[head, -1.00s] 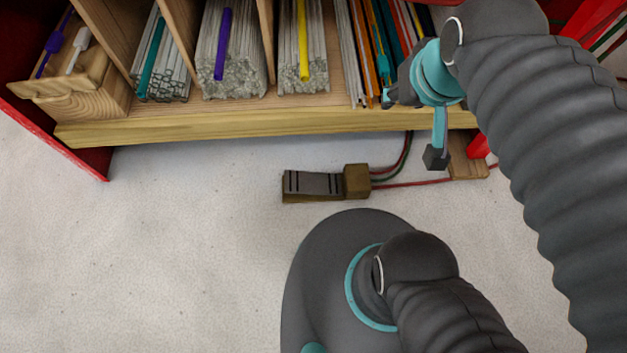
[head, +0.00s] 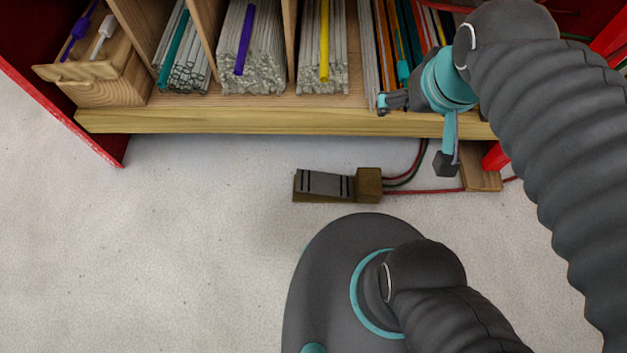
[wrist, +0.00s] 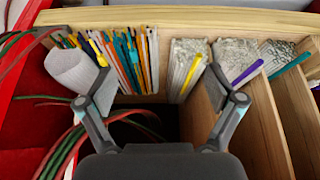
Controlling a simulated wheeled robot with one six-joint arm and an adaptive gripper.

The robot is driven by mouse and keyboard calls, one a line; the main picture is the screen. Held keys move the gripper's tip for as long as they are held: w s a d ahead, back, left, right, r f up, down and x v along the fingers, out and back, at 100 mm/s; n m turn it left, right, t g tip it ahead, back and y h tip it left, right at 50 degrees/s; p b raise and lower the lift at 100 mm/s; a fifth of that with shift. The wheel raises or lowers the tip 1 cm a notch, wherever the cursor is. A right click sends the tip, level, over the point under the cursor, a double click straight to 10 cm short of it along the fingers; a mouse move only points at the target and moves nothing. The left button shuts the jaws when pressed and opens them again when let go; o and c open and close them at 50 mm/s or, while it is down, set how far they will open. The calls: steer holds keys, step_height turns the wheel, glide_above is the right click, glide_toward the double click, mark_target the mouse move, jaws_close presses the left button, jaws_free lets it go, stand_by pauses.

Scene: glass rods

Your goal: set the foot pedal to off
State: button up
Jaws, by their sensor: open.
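The foot pedal (head: 325,184) lies on the pale floor in the head view, in front of the shelf. It has a grey plate with dark stripes on a brown base, and a brown block (head: 369,184) joins its right end. I cannot tell whether it is on or off. My gripper (head: 415,133) is open and empty, up and to the right of the pedal in the picture, by the shelf's front edge. It also shows in the wrist view (wrist: 163,102), with its two fingers spread apart over the shelf. The pedal is not in the wrist view.
A wooden shelf (head: 270,121) holds bundles of glass rods (head: 253,60) and coloured rods. Red and green cables run right from the pedal block, past a small wooden piece (head: 482,179). My round base fills the floor just below the pedal. The floor to the left is clear.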

steer(key=w+a+f+n+g, duration=0.3)
steer(key=w+a+f+g, duration=0.3)
steer(key=f, duration=0.5)
steer(key=n+h, duration=0.6)
steer(key=n, duration=0.5)
glide_above(303, 180)
steer(key=s+a, duration=0.2)
steer(key=s, duration=0.3)
step_height(303, 180, down, 36)
steer(key=r, duration=0.1)
steer(key=w+a+f+n+y, duration=0.1)
steer(key=w+a+f+n, duration=0.2)
steer(key=w, duration=0.2)
steer(key=shift+t, duration=0.4)
steer(key=x, duration=1.3)
steer(key=shift+f, duration=0.35)
